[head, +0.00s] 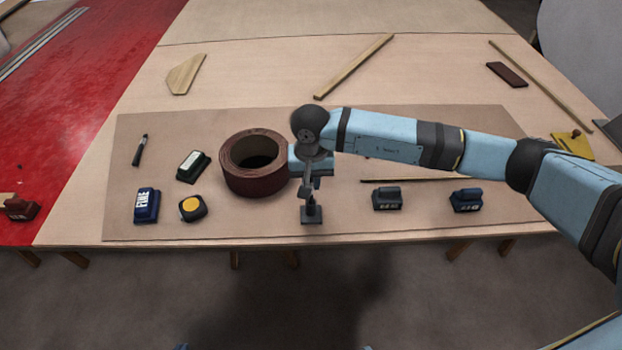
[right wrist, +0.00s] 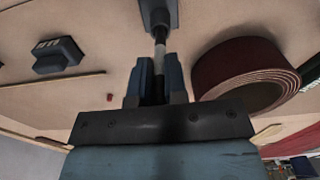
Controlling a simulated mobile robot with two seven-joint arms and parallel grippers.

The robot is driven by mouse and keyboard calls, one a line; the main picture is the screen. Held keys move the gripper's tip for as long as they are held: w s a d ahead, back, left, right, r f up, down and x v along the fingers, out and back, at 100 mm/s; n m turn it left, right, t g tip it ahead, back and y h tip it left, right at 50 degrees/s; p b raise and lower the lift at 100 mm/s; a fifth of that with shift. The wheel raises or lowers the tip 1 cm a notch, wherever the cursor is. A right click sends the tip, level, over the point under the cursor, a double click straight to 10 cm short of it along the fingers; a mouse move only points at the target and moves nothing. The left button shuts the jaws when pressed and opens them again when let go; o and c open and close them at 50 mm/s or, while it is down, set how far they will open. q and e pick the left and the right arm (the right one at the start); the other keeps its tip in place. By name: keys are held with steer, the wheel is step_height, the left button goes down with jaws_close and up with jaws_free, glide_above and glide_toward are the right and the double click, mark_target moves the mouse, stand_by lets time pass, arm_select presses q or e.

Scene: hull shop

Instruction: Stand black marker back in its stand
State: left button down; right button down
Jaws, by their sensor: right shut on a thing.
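My right gripper (head: 313,183), on the arm coming in from the right, is shut on the black marker. In the right wrist view the fingers (right wrist: 155,84) hold the marker (right wrist: 160,50), a dark shaft with a pale band, pointing at the stand. The small dark grey stand (head: 312,214) is on the brown mat near the table's front; it also shows in the right wrist view (right wrist: 160,13). The marker's end meets or nearly meets the stand's top; I cannot tell whether it is inside. My left gripper is not clearly in view.
A dark red roll (head: 254,165) stands just left of the gripper. Further left are a tape measure (head: 192,208), a blue block (head: 147,205), a green-black block (head: 193,166) and a black pen-like tool (head: 140,150). Two dark blocks (head: 387,199) (head: 466,201) sit to the right.

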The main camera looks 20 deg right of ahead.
arm_select(q)
steer(key=shift+s+f+b, duration=0.15)
steer(key=shift+f+b, duration=0.45)
steer(key=shift+f, duration=0.6)
arm_select(e)
steer(key=shift+f, duration=0.35)
steer(key=c, duration=1.1)
jaws_free()
arm_select(q)
steer(key=shift+d+r, duration=0.1)
steer(key=shift+w+d+r+n+g, duration=0.1)
steer(key=shift+w+r+n+g, duration=0.1)
steer(key=shift+r, duration=0.3)
steer(key=shift+w+d+r+n+g, duration=0.1)
steer(key=shift+w+r, duration=0.05)
steer(key=shift+r, duration=0.3)
arm_select(e)
step_height(320, 180, up, 14)
steer(key=shift+r, duration=0.1)
